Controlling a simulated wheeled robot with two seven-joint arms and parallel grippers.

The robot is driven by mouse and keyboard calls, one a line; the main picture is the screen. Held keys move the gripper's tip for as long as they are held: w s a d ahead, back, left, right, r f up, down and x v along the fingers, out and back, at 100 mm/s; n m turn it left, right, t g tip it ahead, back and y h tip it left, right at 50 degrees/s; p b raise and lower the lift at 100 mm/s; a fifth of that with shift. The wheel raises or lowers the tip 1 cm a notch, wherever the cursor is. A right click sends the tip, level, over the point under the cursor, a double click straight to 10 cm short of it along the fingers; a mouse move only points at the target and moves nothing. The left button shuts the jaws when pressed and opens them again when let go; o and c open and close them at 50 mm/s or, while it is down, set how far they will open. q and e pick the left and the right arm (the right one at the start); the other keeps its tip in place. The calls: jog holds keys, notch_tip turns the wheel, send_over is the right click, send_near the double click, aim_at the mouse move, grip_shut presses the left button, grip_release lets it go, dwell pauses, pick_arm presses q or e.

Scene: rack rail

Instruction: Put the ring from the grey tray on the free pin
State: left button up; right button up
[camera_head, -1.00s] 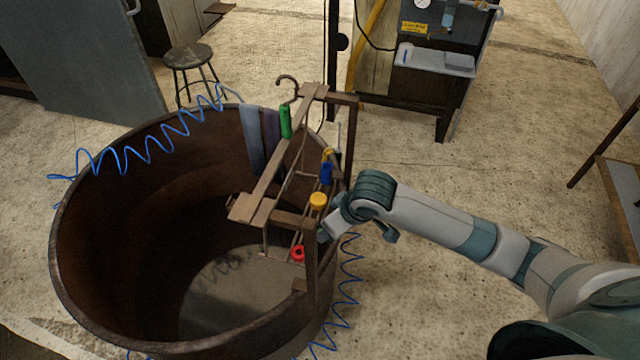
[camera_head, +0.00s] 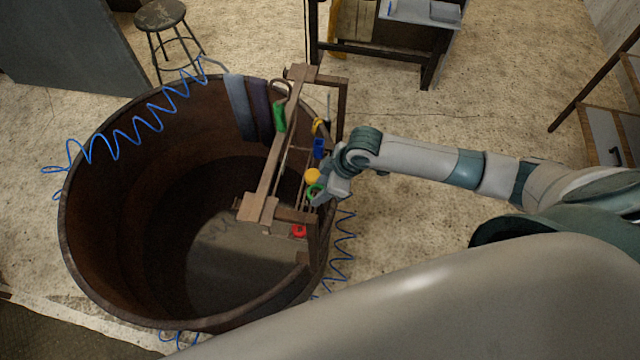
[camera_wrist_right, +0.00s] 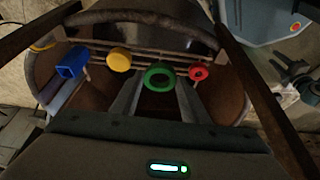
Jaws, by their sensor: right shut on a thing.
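My right gripper (camera_head: 322,194) is shut on a green ring (camera_head: 314,190), at the front of the wooden rack. In the right wrist view the ring (camera_wrist_right: 160,65) sits between the fingertips, its hole showing. It is in the row between the yellow round piece (camera_wrist_right: 118,59) and the red ring (camera_wrist_right: 199,72), in front of the rack's rails. A pin behind the green ring is hidden, and I cannot tell whether the ring touches one. I cannot make out the grey tray for certain. My left gripper is not in view.
The wooden rack (camera_head: 260,208) stands over the rim of a large rusty tub (camera_head: 110,285). A blue coiled hose (camera_head: 110,150) runs around the tub.

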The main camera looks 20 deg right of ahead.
aim_at(310, 192)
jog(key=shift+w+f, duration=0.1)
jog(key=shift+w, duration=0.05)
jog(key=a+f+b, duration=0.1)
jog(key=b, duration=0.1)
jog(key=w+a+f+b, duration=0.1)
jog(key=b, duration=0.1)
jog(key=shift+w+a+f, duration=0.25)
jog(key=shift+f, duration=0.75)
jog(key=shift+f+b, duration=0.95)
jog(key=shift+f, duration=0.6)
dwell(0.6)
jog(key=o, duration=1.1)
jog(key=shift+o, duration=0.2)
jog(key=shift+r, duration=0.1)
